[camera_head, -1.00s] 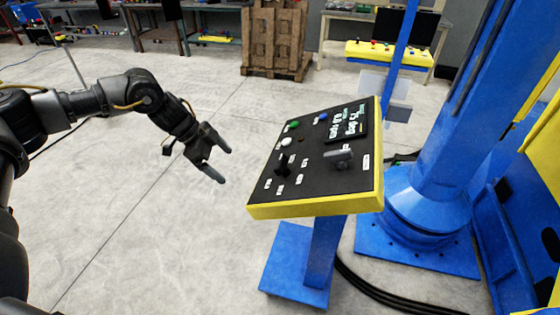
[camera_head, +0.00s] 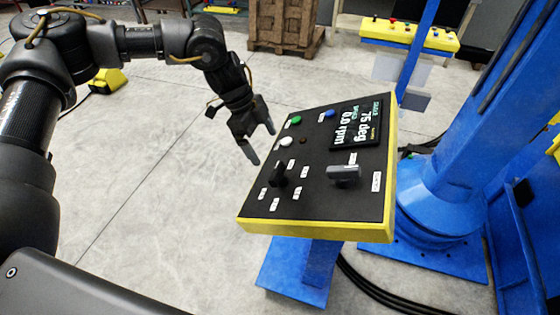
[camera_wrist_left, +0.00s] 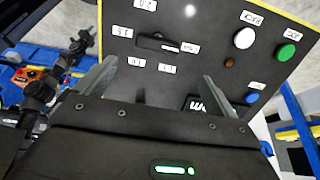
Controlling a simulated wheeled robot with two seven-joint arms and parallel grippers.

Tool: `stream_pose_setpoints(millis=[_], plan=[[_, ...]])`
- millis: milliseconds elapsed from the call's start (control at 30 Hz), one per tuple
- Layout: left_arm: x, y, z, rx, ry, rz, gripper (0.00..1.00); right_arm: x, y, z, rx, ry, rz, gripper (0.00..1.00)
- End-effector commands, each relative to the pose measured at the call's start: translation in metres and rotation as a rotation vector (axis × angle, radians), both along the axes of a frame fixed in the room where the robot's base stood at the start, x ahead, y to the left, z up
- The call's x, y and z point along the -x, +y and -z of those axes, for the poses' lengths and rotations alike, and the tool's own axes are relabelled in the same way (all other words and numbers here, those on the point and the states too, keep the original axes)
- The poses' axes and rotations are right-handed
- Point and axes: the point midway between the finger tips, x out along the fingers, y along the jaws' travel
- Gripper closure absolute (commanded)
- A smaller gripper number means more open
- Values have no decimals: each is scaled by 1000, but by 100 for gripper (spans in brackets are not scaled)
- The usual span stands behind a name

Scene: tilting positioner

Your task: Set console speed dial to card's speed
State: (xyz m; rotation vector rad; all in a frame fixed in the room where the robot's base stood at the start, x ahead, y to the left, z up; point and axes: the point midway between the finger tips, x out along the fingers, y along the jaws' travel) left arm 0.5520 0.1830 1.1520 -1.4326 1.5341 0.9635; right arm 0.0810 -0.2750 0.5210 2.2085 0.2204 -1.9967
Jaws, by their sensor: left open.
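The console (camera_head: 310,205) has a black sloping face with yellow edges. A black dial (camera_head: 278,174) sits on its left part, ringed by small white labels. In the left wrist view this dial (camera_wrist_left: 158,43) has a pale mark pointing right, and its number labels appear inverted. A grey knob (camera_head: 343,175) sits further right. The display (camera_head: 356,125) reads 75 deg and 0.0 rpm. My left gripper (camera_head: 262,147) is open and empty, above the console's left edge, apart from the dial. I see no readable card. My right gripper is not seen.
Green (camera_head: 296,119), white (camera_head: 286,141) and blue (camera_head: 331,114) buttons sit near the dial. A blue column (camera_head: 455,120) stands right of the console. Floor left of the console is clear. A dark jointed shape (camera_wrist_left: 45,95) at the wrist view's left is unclear.

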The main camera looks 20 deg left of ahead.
Motion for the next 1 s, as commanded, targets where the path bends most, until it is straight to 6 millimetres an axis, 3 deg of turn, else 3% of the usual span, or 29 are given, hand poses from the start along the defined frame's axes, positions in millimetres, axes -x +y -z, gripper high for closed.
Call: stream_pose_setpoints(millis=[267, 700, 1000], plan=[[2, -10, 22, -1, 4, 1, 5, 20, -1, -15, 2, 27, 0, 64], [3, -37, 89, -1, 3, 0, 5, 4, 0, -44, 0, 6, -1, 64], [3, -41, 100, 0, -1, -1, 5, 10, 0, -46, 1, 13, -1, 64]])
